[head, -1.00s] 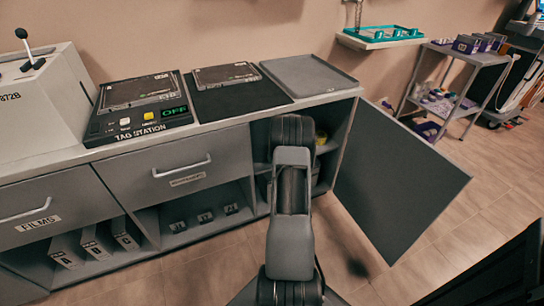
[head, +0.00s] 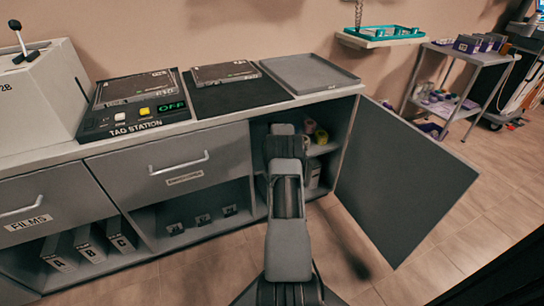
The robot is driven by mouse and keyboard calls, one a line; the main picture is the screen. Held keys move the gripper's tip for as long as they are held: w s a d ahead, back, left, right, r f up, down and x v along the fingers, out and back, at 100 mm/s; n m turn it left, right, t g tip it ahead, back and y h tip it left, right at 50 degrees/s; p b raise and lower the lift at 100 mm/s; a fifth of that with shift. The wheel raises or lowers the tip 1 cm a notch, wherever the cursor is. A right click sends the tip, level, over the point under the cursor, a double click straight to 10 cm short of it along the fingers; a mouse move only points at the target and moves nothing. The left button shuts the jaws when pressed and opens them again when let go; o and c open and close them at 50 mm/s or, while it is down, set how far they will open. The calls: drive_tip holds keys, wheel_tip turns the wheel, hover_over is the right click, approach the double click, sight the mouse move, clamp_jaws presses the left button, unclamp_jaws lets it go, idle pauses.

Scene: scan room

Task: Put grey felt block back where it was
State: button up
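I cannot pick out the grey felt block for certain. A greyish upright item (head: 313,174) stands low inside the open cabinet, partly behind my arm, and I cannot tell what it is. The cabinet's grey door (head: 400,180) is swung wide open to the right. My arm reaches forward to the cabinet opening. My gripper is hidden beyond the arm, so its fingers and anything in them do not show.
Yellow (head: 321,136) and pink rolls sit on the cabinet shelf (head: 322,149). On the counter are the tag station (head: 135,125), a black mat (head: 240,97) with a cassette-like plate (head: 225,73), and an empty grey tray (head: 310,75). A trolley (head: 455,85) stands back right.

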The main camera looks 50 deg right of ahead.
idle(0.3)
drive_tip(key=o, duration=0.9)
drive_tip(key=p+v, duration=0.1)
drive_tip(key=v, duration=0.2)
drive_tip(key=shift+s+a+r+p, duration=0.1)
drive_tip(key=shift+s+r+p, duration=0.2)
drive_tip(key=shift+p, duration=0.1)
drive_tip(key=s+a+p, duration=0.2)
drive_tip(key=s+a, duration=0.2)
drive_tip(key=s, duration=0.6)
drive_tip(key=shift+s+f, duration=0.2)
drive_tip(key=shift+s, duration=0.1)
drive_tip(key=shift+a, duration=0.2)
